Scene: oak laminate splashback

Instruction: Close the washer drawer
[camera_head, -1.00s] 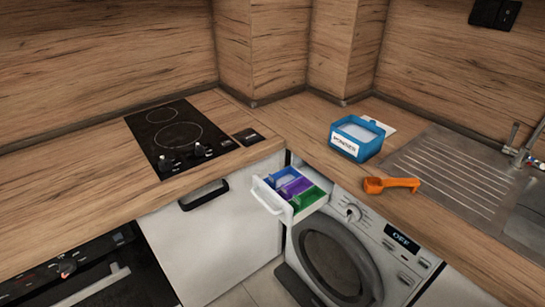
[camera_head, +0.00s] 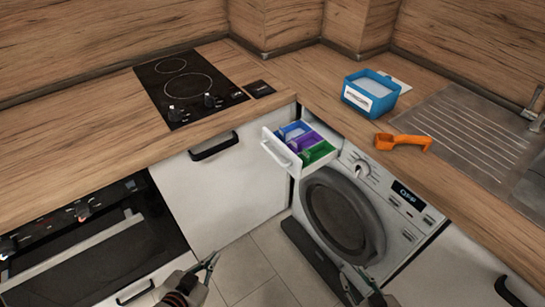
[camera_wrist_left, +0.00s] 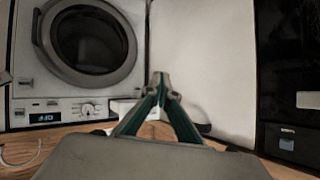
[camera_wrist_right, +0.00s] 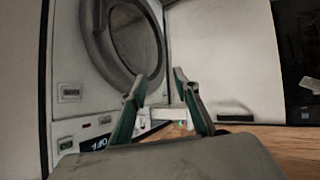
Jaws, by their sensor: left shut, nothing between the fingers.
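The washer drawer (camera_head: 277,152) is pulled out at the upper left of the washing machine (camera_head: 385,222). It has a white front with a handle and blue, purple and green compartments. My left gripper (camera_head: 213,260) is shut and empty, low in front of the cabinets and apart from the drawer. Its fingertips (camera_wrist_left: 159,78) meet in the left wrist view, with part of the drawer (camera_wrist_left: 121,107) behind them. My right gripper (camera_head: 354,272) is open and empty in front of the machine's lower part. Its fingers (camera_wrist_right: 160,80) are apart, with the drawer (camera_wrist_right: 170,113) seen beyond them.
A blue powder box (camera_head: 370,95) and an orange scoop (camera_head: 403,142) stand on the counter above the machine, near the sink (camera_head: 470,135). A hob (camera_head: 190,85) and an oven (camera_head: 90,250) are at left. The floor (camera_head: 262,268) before the machine is clear.

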